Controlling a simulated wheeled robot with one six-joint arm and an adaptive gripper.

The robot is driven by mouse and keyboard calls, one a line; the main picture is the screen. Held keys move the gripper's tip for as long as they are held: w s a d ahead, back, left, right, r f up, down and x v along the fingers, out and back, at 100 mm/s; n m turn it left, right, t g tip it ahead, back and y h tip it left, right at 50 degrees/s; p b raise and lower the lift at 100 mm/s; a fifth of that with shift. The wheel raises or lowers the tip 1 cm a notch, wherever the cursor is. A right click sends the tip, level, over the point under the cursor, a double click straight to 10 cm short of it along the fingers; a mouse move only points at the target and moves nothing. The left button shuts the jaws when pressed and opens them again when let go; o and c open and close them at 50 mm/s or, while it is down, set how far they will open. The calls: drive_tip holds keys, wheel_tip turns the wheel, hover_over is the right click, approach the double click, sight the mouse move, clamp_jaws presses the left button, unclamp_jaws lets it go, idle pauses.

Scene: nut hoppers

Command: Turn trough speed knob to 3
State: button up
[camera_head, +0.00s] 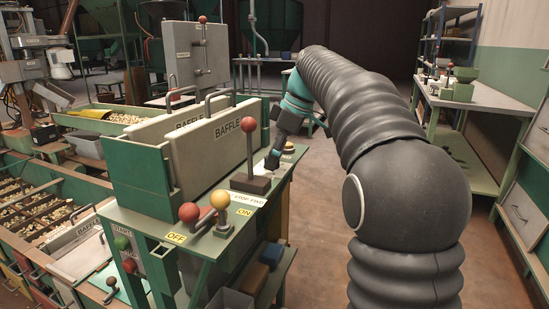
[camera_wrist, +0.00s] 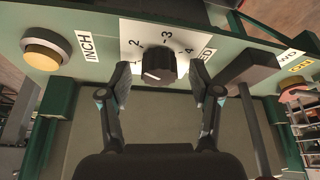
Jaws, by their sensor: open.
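The trough speed knob (camera_wrist: 159,66) is a dark round knob on a white dial plate (camera_wrist: 178,30) in the wrist view. The numerals 2, 3 and 4 are readable around it. A small pale mark shows at the knob's lower left; its exact setting is hard to read. My gripper (camera_wrist: 160,80) is open, one finger left and one right of the knob, with gaps on both sides. In the head view, my gripper (camera_head: 276,157) is at the far end of the green console (camera_head: 162,222); the knob cannot be made out there.
A yellow INCH button (camera_wrist: 45,48) is left of the dial. A dark lever (camera_wrist: 250,72) stands close to my right finger, also visible as the red-topped lever (camera_head: 249,150). Grey baffle plates (camera_head: 205,145) stand left of the console.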

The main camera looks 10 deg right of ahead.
drive_tip(key=shift+f, duration=0.1)
drive_tip(key=c, duration=1.1)
drive_tip(key=shift+c, duration=0.2)
drive_tip(key=shift+m, duration=0.3)
drive_tip(key=m+t, duration=0.1)
drive_tip(key=m, duration=0.1)
drive_tip(key=m+h, duration=0.1)
drive_tip(key=m, duration=0.2)
drive_tip(key=shift+s+a+t, duration=0.15)
drive_tip(key=shift+t, duration=0.25)
drive_tip(key=m+h, duration=0.1)
drive_tip(key=m, duration=0.2)
drive_tip(key=m+t+h+p, duration=0.1)
drive_tip(key=m, duration=0.2)
drive_tip(key=shift+a+f, duration=0.1)
drive_tip(key=shift+f, duration=0.05)
drive_tip(key=shift+h, duration=0.3)
drive_tip(key=o, duration=1.1)
drive_tip(key=shift+o, duration=0.2)
